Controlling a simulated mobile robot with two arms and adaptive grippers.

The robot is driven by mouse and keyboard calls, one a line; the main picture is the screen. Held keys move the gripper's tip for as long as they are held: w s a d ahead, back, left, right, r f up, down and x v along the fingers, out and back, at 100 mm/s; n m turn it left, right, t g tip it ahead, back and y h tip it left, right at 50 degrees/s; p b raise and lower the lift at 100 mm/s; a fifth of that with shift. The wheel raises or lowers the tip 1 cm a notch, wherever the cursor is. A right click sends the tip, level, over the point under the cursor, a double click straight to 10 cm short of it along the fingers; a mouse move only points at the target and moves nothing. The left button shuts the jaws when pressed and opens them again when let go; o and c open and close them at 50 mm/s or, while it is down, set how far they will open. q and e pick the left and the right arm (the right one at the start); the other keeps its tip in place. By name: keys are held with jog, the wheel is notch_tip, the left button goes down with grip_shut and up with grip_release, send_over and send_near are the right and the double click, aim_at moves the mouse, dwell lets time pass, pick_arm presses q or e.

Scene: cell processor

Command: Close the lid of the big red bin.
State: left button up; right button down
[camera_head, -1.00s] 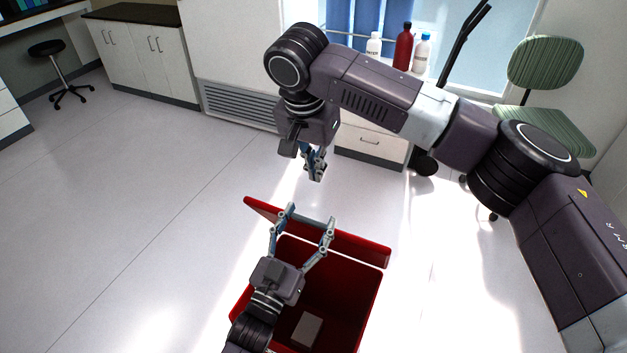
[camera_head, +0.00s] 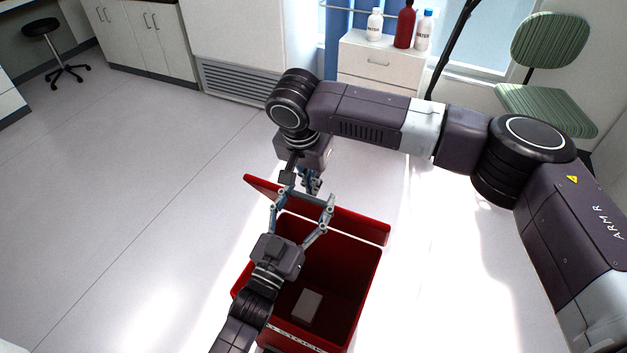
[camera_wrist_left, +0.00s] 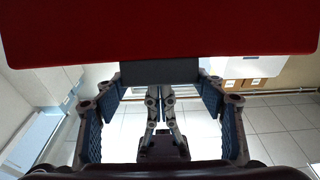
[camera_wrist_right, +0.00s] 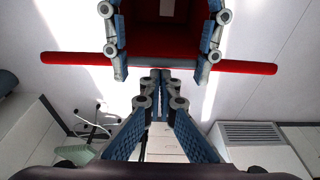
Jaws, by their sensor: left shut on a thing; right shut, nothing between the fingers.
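The big red bin (camera_head: 362,297) stands on the floor with its lid (camera_head: 360,226) open, raised along the far side; the lid shows edge-on in the right wrist view (camera_wrist_right: 245,67). My left gripper (camera_head: 306,196) reaches over the opening to the lid. Its fingers are far apart, with a dark grey block (camera_wrist_left: 158,72) of the lid between them in the left wrist view. My right gripper (camera_head: 312,187) is shut and empty at the far side of the lid. Its fingertips (camera_wrist_right: 160,76) are close to the lid edge; contact is unclear.
A white drawer cabinet (camera_head: 378,65) with bottles and a green chair (camera_head: 548,105) stand behind. The floor left of the bin is clear.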

aim_at(306, 198)
pick_arm(q)
jog(key=shift+f, duration=0.1)
pick_arm(e)
jog(key=shift+s+a+f, duration=0.25)
jog(key=shift+s, duration=0.3)
jog(key=shift+s+a+f, duration=0.2)
jog(key=shift+s+f, duration=0.05)
jog(key=shift+s, duration=0.25)
jog(key=shift+s+a, duration=0.15)
jog(key=shift+s, duration=0.1)
pick_arm(q)
jog(key=shift+r, duration=0.2)
pick_arm(e)
jog(key=shift+f, duration=0.1)
pick_arm(q)
jog(key=o, duration=1.3)
jog(key=shift+w, duration=0.1)
jog(key=o, duration=0.4)
pick_arm(e)
jog(key=shift+w, duration=0.2)
pick_arm(q)
jog(key=shift+o, duration=0.2)
